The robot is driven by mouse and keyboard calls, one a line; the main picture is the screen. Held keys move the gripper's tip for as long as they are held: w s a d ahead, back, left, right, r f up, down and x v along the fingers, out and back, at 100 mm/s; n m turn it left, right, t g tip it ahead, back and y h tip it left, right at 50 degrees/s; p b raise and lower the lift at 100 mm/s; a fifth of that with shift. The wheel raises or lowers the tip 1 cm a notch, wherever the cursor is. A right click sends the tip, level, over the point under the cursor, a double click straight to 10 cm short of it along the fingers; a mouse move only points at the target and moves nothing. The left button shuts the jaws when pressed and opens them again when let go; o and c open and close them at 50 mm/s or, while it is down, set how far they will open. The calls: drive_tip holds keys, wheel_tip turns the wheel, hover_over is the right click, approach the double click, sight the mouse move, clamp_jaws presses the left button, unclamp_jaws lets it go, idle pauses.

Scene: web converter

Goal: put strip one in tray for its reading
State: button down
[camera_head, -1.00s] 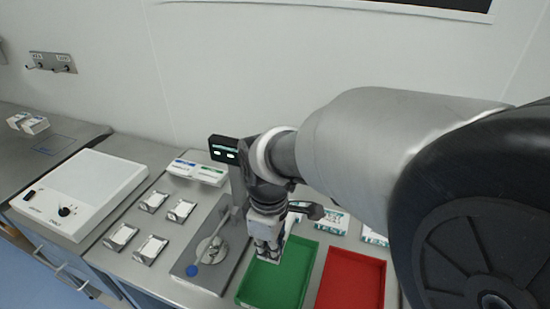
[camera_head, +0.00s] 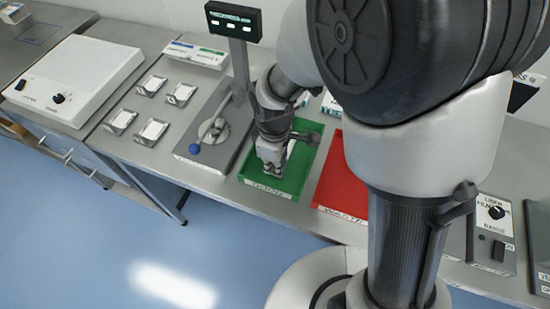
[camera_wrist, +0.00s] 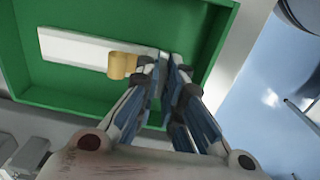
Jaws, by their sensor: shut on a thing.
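The green tray (camera_head: 310,150) stands on the bench, and its wall also shows in the wrist view (camera_wrist: 215,30). My gripper (camera_head: 270,172) points down over the front left part of the tray. In the wrist view, my gripper (camera_wrist: 172,70) is shut on the end of a white strip (camera_wrist: 80,48). A tan, rounded piece (camera_wrist: 122,65) sits on the strip near the fingers. The strip lies within the tray's outline; I cannot tell whether it touches the floor. Its number and the reading on the dark display (camera_head: 233,22) are too small to read.
The red tray (camera_head: 335,180) stands right of the green one. A grey device with a blue-tipped lever (camera_head: 194,149) is on the left. Several small holders (camera_head: 152,86) and a white box (camera_head: 75,75) lie farther left. My arm covers the right side.

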drive_tip(key=shift+f, duration=0.2)
drive_tip(key=c, duration=2.2)
unclamp_jaws()
drive_tip(key=shift+f, duration=0.1)
drive_tip(key=o, duration=0.5)
wheel_tip(320, 180, up, 12)
drive_tip(key=r+p, duration=0.1)
drive_tip(key=p, duration=0.3)
drive_tip(key=s+d+r+m+t, duration=0.1)
drive_tip(key=s+d+r+m, duration=0.3)
drive_tip(key=d, duration=0.1)
drive_tip(key=s+d+r+m+t, duration=0.2)
drive_tip(key=s+d+r+m, duration=0.2)
drive_tip(key=s+d+m, duration=0.1)
drive_tip(key=s+d+r+m+t, duration=0.1)
drive_tip(key=s+d+r+m, duration=0.3)
drive_tip(key=d+m, duration=0.1)
drive_tip(key=shift+s+r, duration=0.15)
drive_tip(key=shift+r, duration=0.15)
